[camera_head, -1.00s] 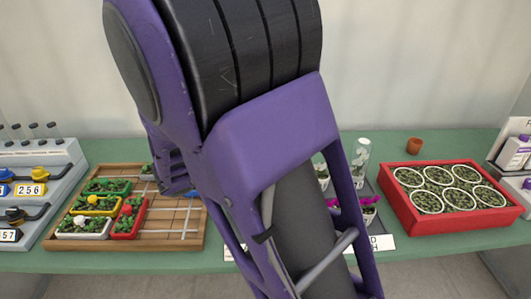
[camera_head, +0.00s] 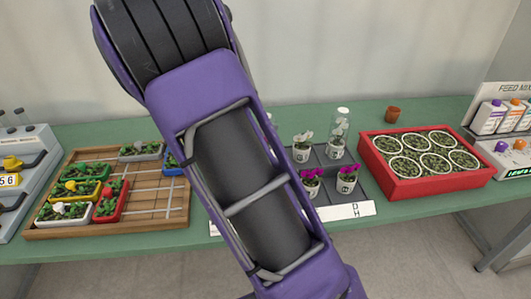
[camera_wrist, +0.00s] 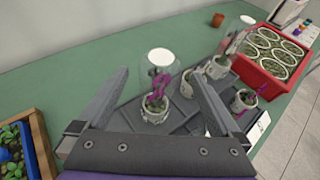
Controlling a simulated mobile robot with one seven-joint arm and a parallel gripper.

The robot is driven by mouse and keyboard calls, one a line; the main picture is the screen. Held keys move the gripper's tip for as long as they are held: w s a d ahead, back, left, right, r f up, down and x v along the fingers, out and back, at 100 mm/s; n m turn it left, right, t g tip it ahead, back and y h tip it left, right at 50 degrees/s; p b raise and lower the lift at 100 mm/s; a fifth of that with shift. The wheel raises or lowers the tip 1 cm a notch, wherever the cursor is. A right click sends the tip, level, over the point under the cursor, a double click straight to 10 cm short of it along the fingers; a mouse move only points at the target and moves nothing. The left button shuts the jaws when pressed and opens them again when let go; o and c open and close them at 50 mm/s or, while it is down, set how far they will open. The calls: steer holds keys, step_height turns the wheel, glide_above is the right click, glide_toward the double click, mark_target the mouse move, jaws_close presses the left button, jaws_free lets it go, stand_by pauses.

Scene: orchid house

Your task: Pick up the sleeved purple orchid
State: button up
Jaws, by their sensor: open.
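The sleeved purple orchid (camera_wrist: 157,88) stands upright in a white pot on the dark tray in the wrist view. A clear sleeve with a pale round top surrounds its purple flowers. My gripper (camera_wrist: 158,78) is open and empty, with one finger on each side of this orchid in the picture. I cannot tell how far the fingertips are from the sleeve. In the head view my arm covers this orchid and my gripper.
The dark tray (camera_head: 327,157) also holds bare purple orchids (camera_head: 311,182), a white orchid (camera_head: 303,146) and a sleeved white orchid (camera_head: 340,135). A red crate of pots (camera_head: 375,172) stands right, a wooden tray (camera_head: 150,218) left. Green bench behind is mostly clear.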

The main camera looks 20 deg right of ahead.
steer(key=x, duration=0.4)
steer(key=shift+w+d+f, duration=0.1)
steer(key=shift+w+d, duration=0.1)
steer(key=shift+d, duration=0.1)
jaws_close()
